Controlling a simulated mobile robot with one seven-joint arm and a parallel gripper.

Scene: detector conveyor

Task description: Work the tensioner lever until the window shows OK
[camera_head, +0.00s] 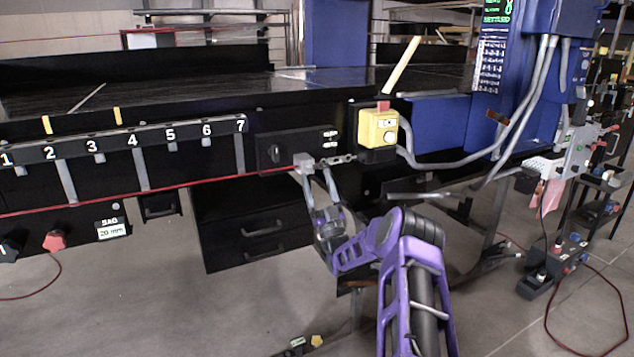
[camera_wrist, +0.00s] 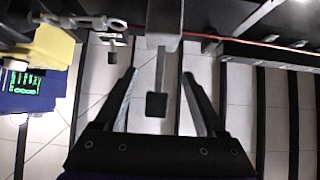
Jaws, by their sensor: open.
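A grey block (camera_head: 303,160) sits at the right end of the taut red line, on the front of the black conveyor frame. In the wrist view, a grey bar (camera_wrist: 161,65) hangs from this block (camera_wrist: 165,18) and ends in a dark pad (camera_wrist: 157,105); it looks like the tensioner lever. My gripper (camera_head: 314,172) is just below the block, fingers apart. In the wrist view the open fingers (camera_wrist: 160,76) stand either side of the bar, with gaps visible on both sides. A small white window (camera_head: 112,229) at the lower left reads "SAG 20 mm". The bar is largely hidden in the head view.
A numbered rail (camera_head: 115,142) is left, drawers (camera_head: 262,228) below. A blue cabinet (camera_head: 515,80) with a green-text screen (camera_head: 496,14) stands right.

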